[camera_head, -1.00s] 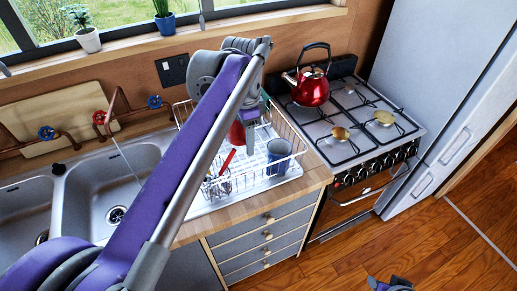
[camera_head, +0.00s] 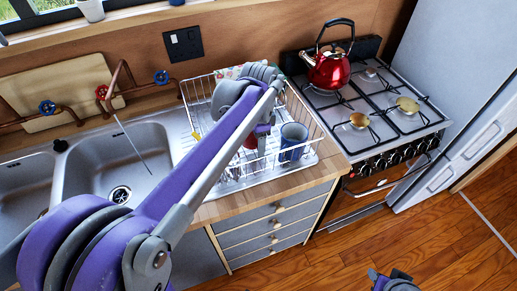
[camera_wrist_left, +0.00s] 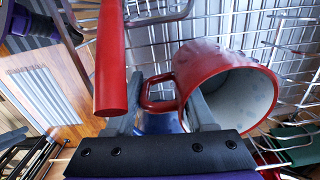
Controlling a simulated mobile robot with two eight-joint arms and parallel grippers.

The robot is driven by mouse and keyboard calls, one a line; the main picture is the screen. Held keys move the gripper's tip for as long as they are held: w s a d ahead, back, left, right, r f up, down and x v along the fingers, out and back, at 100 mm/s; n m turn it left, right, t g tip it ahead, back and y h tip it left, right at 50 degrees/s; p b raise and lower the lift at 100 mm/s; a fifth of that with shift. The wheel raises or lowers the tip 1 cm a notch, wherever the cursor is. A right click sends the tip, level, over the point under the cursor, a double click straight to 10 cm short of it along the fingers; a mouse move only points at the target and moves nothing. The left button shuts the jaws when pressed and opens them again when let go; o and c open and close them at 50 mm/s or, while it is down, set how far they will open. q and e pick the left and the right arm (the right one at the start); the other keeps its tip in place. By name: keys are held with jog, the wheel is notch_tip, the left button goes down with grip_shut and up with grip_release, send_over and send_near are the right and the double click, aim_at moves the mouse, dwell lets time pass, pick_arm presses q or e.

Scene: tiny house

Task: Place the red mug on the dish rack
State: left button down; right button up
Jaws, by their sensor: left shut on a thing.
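The red mug (camera_wrist_left: 215,70) lies tilted in the left wrist view, its white inside facing right. My left gripper (camera_wrist_left: 162,112) is shut on it at the handle side. In the head view, a bit of the red mug (camera_head: 250,141) shows behind my arm, and my left gripper (camera_head: 263,132) is low over the white wire dish rack (camera_head: 321,136). The arm hides much of the rack. I cannot tell whether the mug touches the rack floor. My right gripper (camera_head: 391,281) is at the bottom edge, its fingers unclear.
A blue mug (camera_head: 293,141) stands in the rack, right of my left gripper. A red utensil handle (camera_wrist_left: 112,60) is close to the left finger. The sink (camera_head: 120,165) is left of the rack; the stove with a red kettle (camera_head: 330,70) is right.

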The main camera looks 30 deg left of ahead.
pick_arm(q)
jog(key=shift+f, duration=1.1)
jog(key=shift+f, duration=0.1)
jog(key=shift+f, duration=0.15)
jog(key=shift+c, duration=1.3)
grip_release()
jog(key=shift+r, duration=0.6)
notch_tip(320, 180, up, 11)
jog(key=shift+d+r+p, duration=0.1)
jog(key=shift+r+p, duration=0.05)
jog(key=shift+p, duration=0.3)
